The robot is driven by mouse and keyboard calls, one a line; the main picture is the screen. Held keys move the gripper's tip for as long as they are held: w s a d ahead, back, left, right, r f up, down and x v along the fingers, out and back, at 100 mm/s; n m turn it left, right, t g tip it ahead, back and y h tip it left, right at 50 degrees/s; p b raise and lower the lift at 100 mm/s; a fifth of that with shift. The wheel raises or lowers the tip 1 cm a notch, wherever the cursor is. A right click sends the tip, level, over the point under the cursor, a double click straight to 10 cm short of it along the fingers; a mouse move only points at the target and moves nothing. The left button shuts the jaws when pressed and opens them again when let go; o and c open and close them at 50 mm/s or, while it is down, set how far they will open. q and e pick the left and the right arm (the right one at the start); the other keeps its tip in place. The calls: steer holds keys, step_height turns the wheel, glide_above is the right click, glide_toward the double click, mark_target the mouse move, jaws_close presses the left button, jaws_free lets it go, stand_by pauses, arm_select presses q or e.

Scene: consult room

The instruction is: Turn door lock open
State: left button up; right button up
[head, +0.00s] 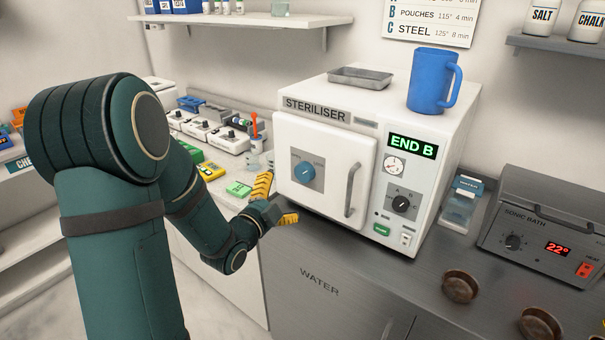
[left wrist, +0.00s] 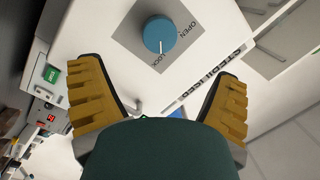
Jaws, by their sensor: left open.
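The white steriliser (head: 459,118) stands on the counter with its door (head: 325,144) closed. A blue round lock knob (head: 304,172) sits on a grey plate on the left part of the door. In the left wrist view the knob (left wrist: 159,34) is ahead of my fingers, with LOCK and OPEN printed around it; its white mark points toward the LOCK side. My left gripper (head: 276,201) has yellow ribbed fingers, is open and empty, and is just left of the door, apart from the knob. The fingers also show in the left wrist view (left wrist: 158,108). My right gripper is not in view.
A grey vertical handle (head: 352,189) is on the door's right side. A blue mug (head: 430,82) and a metal tray (head: 361,77) stand on top. A sonic bath (head: 545,222) is at right. Small devices (head: 210,172) crowd the left counter behind my arm.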

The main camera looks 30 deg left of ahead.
mark_target(302, 175)
arm_select(q)
steer(key=w, duration=1)
steer(key=shift+w+a, duration=0.25)
steer(key=shift+w, duration=0.05)
steer(key=c, duration=1.2)
